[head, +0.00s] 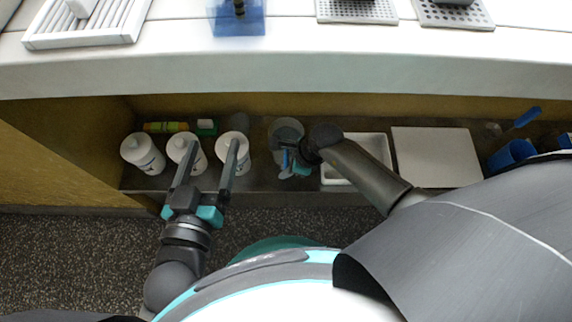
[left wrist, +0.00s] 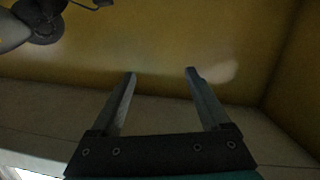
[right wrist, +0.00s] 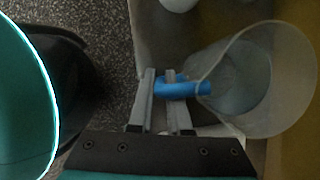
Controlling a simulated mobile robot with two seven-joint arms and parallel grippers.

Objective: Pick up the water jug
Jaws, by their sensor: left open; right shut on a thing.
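The water jug (head: 287,127) is a clear, translucent jug on the low shelf under the counter in the head view. In the right wrist view the jug (right wrist: 262,85) shows its open round mouth and a blue handle (right wrist: 183,88). My right gripper (right wrist: 161,82) is shut on the blue handle; in the head view my own wrist partly hides the jug. My left gripper (head: 208,145) is open and empty, with its fingers spread in front of the white bottles. In the left wrist view the left fingers (left wrist: 160,72) have nothing between them.
Several white bottles (head: 142,153) stand left of the jug. A white tray (head: 372,144) and a pale board (head: 436,157) lie to its right, then a blue container (head: 511,153). The white counter (head: 280,72) overhangs the shelf. The speckled floor in front is clear.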

